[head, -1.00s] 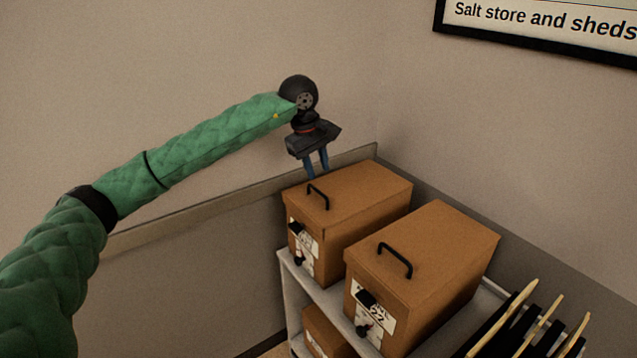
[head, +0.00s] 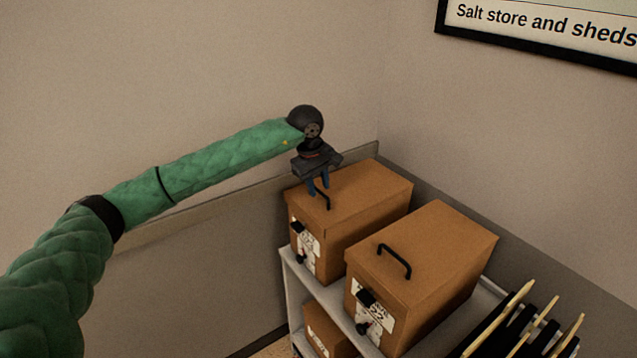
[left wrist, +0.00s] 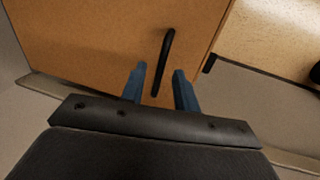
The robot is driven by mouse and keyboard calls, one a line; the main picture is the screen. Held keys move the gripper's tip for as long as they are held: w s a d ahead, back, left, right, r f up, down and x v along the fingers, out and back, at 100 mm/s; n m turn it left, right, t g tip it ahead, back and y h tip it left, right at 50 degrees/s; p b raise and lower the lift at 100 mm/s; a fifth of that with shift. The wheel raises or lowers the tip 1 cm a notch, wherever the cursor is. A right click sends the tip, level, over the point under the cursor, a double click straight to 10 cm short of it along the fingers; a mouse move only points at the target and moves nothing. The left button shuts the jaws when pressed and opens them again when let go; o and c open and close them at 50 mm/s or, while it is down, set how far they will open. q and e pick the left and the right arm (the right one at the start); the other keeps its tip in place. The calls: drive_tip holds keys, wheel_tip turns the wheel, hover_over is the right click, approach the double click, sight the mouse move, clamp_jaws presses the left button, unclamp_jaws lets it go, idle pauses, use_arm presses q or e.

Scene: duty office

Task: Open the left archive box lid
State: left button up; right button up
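The left archive box (head: 340,225) is brown, with a closed lid (head: 365,184) and a black bar handle (head: 322,199) on top. It stands on a grey shelf unit (head: 301,282). My left gripper (head: 319,190) points down over the lid at the handle, with its blue fingers apart. In the left wrist view the handle (left wrist: 164,62) runs towards the gap between the fingertips (left wrist: 160,68). Contact cannot be made out. My right gripper is in neither view.
A second brown box (head: 425,250) with a similar handle (head: 394,259) stands close on the right. Several black files with pale edges (head: 525,325) stand further right. Walls close in behind, with a framed sign (head: 545,30). The area left of the shelf is open.

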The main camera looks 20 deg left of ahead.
use_arm(q)
drive_tip(key=shift+f, duration=0.2)
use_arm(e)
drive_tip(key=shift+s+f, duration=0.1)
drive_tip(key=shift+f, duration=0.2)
use_arm(q)
clamp_jaws()
drive_tip(key=shift+w+r, duration=0.1)
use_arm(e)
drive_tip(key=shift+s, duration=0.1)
